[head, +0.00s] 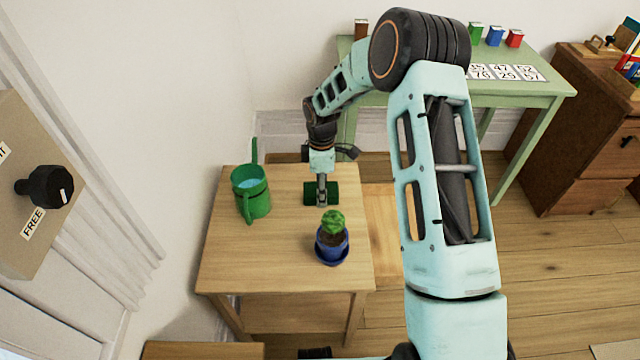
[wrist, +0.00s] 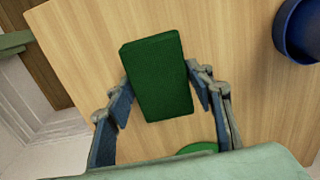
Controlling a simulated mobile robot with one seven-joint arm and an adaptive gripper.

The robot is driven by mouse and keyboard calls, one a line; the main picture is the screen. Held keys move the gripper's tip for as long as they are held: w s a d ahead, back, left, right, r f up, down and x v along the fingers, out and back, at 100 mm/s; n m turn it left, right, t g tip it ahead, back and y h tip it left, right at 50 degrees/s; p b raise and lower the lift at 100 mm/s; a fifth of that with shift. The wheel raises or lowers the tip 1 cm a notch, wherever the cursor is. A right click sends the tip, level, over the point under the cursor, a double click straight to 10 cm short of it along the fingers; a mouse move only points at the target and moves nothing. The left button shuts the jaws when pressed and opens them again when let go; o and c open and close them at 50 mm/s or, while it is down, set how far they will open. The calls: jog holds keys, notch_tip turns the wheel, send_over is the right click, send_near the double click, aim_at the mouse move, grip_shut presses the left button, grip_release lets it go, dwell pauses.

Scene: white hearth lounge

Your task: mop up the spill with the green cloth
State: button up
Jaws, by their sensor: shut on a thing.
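The green cloth (head: 310,194) is a dark green, thick rectangular pad at the back right part of the small wooden table (head: 225,260). My gripper (head: 322,197) points down over it and is shut on it. In the wrist view the cloth (wrist: 155,65) lies between the two fingers of my gripper (wrist: 163,96), one at each long side. I cannot tell whether the cloth touches the tabletop or is just above it. No spill shows on the visible wood; the part under the cloth is hidden.
A green watering can (head: 252,198) stands left of the cloth. A potted plant in a blue pot (head: 332,246) stands in front of it; its blue rim shows in the wrist view (wrist: 285,35). A green table (head: 530,90) stands behind. The small table's front left is clear.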

aim_at(325, 210)
jog(key=shift+s+d, duration=0.25)
jog(key=shift+s, duration=0.9)
jog(key=shift+s+d, duration=0.25)
jog(key=shift+s, duration=0.9)
jog(key=shift+r+p, duration=2)
jog(key=shift+r, duration=0.55)
jog(key=shift+w+a, duration=0.1)
jog(key=shift+w, duration=0.05)
